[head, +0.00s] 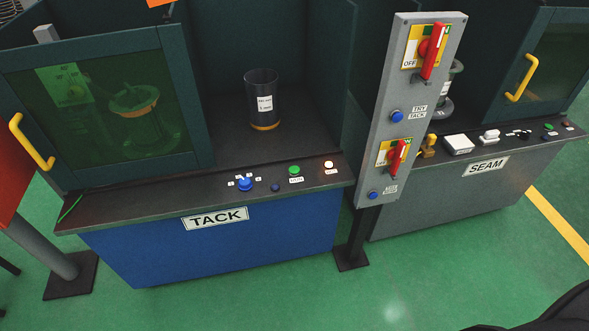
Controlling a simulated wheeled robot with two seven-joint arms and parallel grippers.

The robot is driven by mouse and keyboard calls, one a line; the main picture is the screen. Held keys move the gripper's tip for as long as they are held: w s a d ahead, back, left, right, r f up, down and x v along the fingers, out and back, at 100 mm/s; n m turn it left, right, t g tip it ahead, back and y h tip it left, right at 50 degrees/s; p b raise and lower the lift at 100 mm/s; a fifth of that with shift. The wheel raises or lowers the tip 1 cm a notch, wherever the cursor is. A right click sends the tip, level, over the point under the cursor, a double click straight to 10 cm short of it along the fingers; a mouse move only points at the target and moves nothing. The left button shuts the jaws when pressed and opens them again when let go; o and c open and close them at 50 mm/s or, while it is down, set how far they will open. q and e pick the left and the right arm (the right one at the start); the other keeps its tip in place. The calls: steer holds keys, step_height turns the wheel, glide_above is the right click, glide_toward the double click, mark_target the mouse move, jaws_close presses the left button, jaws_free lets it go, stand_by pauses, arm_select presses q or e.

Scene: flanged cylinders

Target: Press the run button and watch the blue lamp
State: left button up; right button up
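The TACK station (215,218) has a row of controls on its front ledge. A green button (295,170) with a small label, too small to read, sits there. Left of it are a blue selector knob (245,184) with marks around it and a small dark blue round piece (275,188). Right of it a whitish round piece (328,165) looks lit. I cannot tell which is the lamp, or whether any blue one is lit. Neither gripper is in view.
A dark cylinder (263,100) with a white label stands inside the TACK station. The post carries two red-handled switches (433,50) (398,160). The SEAM station (485,167) has its own controls at right. Green floor (300,290) in front is clear.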

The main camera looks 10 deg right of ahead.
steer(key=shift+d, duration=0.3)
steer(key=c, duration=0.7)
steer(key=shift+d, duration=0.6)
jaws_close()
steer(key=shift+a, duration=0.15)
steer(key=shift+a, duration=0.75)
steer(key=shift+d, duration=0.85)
